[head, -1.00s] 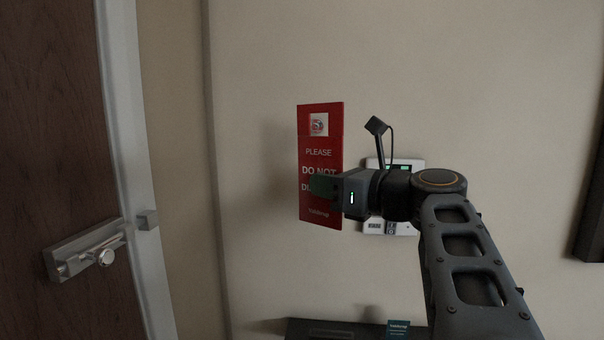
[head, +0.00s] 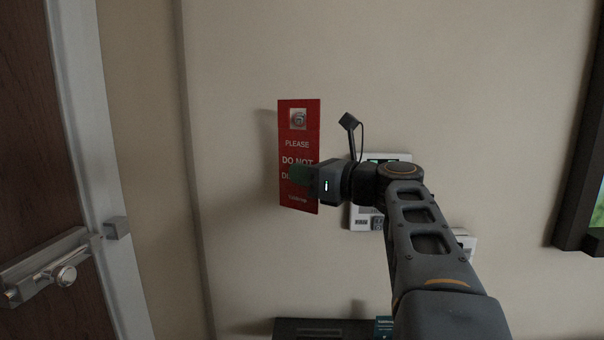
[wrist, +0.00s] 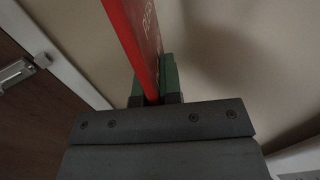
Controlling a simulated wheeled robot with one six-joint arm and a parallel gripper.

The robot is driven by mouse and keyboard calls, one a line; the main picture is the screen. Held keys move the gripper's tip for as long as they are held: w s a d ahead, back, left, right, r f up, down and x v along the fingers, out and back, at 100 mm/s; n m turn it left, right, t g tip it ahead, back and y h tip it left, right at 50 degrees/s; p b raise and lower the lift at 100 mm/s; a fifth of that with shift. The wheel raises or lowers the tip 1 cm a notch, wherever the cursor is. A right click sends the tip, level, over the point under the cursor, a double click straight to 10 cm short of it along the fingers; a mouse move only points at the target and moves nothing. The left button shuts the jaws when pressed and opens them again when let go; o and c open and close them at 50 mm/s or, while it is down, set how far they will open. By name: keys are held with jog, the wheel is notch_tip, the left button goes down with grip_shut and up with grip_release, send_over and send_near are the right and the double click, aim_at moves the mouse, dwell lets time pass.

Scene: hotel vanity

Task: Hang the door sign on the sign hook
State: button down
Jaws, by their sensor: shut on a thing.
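The red door sign (head: 299,143) hangs upright in my gripper (head: 302,175), in front of the wall. The gripper's green fingers are shut on its lower half and cover part of the lettering. In the wrist view the sign (wrist: 136,35) stands edge-on between the green fingers (wrist: 155,82). Near the sign's top is a pale square with a round metallic shape, which looks like the sign hook (head: 298,119) showing at the opening. I cannot tell whether the hook passes through the sign or only lies behind it.
A white wall panel (head: 362,218) is partly hidden behind my wrist. A dark wooden door with a metal latch (head: 62,275) is at the left. A dark box (head: 300,328) is below, and a dark-framed screen (head: 578,180) is at the right. The wall left of the sign is clear.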

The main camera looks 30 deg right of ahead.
jog(key=shift+w+d+f+p, duration=0.2)
jog(key=shift+w+d, duration=0.25)
jog(key=shift+w, duration=0.35)
jog(key=shift+w+d+f+p, duration=0.2)
jog(key=shift+w+d, duration=0.25)
jog(key=shift+w, duration=0.35)
jog(key=shift+w+d+f+p, duration=0.1)
jog(key=shift+w+d+f, duration=0.3)
jog(key=shift+w, duration=0.4)
jog(key=shift+d, duration=0.1)
jog(key=c, duration=1.2)
grip_release()
